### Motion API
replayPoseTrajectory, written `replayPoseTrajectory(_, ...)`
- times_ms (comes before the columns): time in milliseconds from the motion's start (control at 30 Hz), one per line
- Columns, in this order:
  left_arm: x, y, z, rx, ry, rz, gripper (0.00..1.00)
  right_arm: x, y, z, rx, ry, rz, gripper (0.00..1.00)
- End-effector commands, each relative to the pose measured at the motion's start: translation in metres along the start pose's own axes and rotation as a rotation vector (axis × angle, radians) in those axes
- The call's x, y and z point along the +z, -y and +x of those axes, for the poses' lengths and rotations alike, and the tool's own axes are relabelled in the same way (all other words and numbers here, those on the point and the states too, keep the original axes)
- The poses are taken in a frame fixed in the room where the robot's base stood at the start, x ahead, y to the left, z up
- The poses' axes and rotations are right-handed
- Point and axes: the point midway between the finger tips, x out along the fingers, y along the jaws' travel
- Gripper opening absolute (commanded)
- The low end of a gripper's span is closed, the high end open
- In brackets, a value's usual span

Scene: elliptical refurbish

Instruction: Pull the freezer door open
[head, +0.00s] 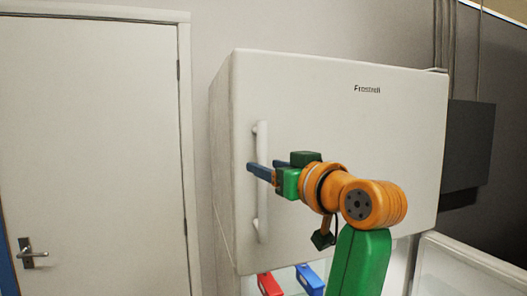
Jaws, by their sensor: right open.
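The freezer door (350,120) is the white upper door of the fridge, marked with a brand name, and it looks shut. Its white vertical handle (261,215) runs down the door's left side. My right gripper (260,170) is at the handle's upper half, with its blue fingers pointing left. The fingers are open and overlap the handle in the picture; I cannot tell whether they touch it. The orange wrist and green arm link cover part of the door's lower right. My left gripper is not in view.
Below, the fridge compartment is open, with its white lower door (465,270) swung out at the right. A red item (269,285) and a blue item (309,279) show inside. A white room door (90,130) with a metal handle is at the left. A dark box (470,145) is at the right.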

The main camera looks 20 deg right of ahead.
Motion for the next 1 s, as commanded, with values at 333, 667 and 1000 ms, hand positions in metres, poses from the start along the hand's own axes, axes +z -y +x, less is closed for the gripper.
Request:
replayPoseTrajectory(333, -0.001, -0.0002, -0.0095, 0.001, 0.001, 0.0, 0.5, 0.0014, 0.0001, 0.0153, 0.0, 0.001, 0.0, 0.57)
replayPoseTrajectory(667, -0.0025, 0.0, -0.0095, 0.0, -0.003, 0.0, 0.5, 0.0009, 0.0, 0.0149, 0.0, 0.0, 0.0, 0.0)
replayPoseTrajectory(1000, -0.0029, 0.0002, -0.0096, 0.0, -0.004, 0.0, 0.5, 0.0002, 0.0001, 0.0147, 0.0, -0.002, 0.0, 0.0)
